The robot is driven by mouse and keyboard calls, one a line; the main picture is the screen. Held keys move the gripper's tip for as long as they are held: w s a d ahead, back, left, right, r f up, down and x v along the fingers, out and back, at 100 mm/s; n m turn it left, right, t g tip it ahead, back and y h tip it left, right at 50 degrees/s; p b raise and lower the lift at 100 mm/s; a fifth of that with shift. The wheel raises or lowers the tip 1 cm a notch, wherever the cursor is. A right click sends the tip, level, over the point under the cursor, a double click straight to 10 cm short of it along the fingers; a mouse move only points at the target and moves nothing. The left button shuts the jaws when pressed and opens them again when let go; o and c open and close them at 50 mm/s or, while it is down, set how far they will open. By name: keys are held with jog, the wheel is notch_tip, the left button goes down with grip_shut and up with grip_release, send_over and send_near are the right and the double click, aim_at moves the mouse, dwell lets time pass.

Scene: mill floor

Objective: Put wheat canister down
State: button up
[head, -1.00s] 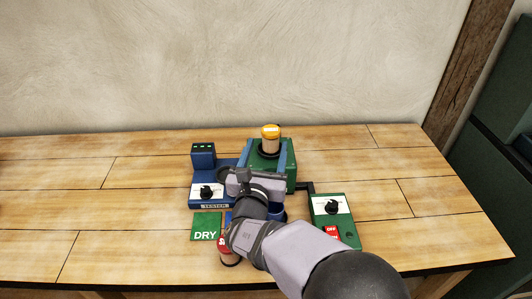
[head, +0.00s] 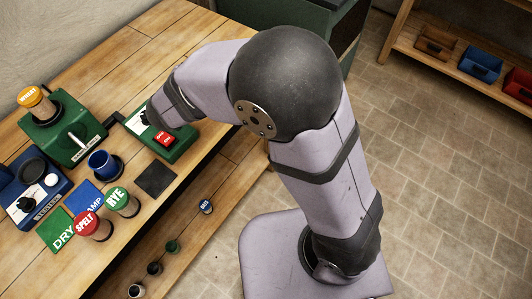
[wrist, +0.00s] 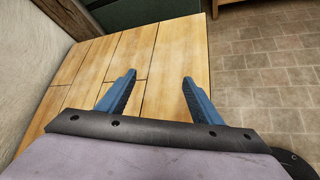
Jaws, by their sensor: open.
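The wheat canister (head: 37,103), with an orange lid marked WHEAT, stands upright on top of the green mill (head: 60,138) at the left of the head view. My gripper (wrist: 158,76) shows in the wrist view with its two blue fingers wide apart and nothing between them, above the plank table. In the head view my wrist is above the green control box (head: 170,150), well to the right of the wheat canister, and my fingers are hidden. The wheat canister is not in the wrist view.
The spelt canister (head: 93,224) and rye canister (head: 122,201) stand by the green DRY mat (head: 52,232) and blue DAMP mat (head: 82,192). A blue cup (head: 104,165), a dark square (head: 155,179) and the blue tester (head: 28,192) are close by. The far table end (wrist: 180,40) is clear.

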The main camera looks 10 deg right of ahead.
jog(key=s+d+f+m+g+h, duration=0.1)
jog(key=s+d+f+m+g, duration=0.1)
jog(key=s+d+m+g, duration=0.3)
jog(key=s+d+f+m, duration=0.1)
jog(key=d+f+m, duration=0.15)
jog(key=d, duration=0.55)
jog(key=s+d+f+m+g+y, duration=0.2)
jog(key=s+m, duration=0.6)
jog(key=s+d+f+m+g+y, duration=0.2)
jog(key=s+m+g+y, duration=0.1)
jog(key=s+m, duration=0.5)
jog(key=shift+s+d+m+y, duration=0.2)
jog(key=shift+d+m+y, duration=0.1)
jog(key=shift+m, duration=0.45)
notch_tip(320, 180, up, 6)
jog(key=p, duration=0.6)
jog(key=shift+r, duration=0.25)
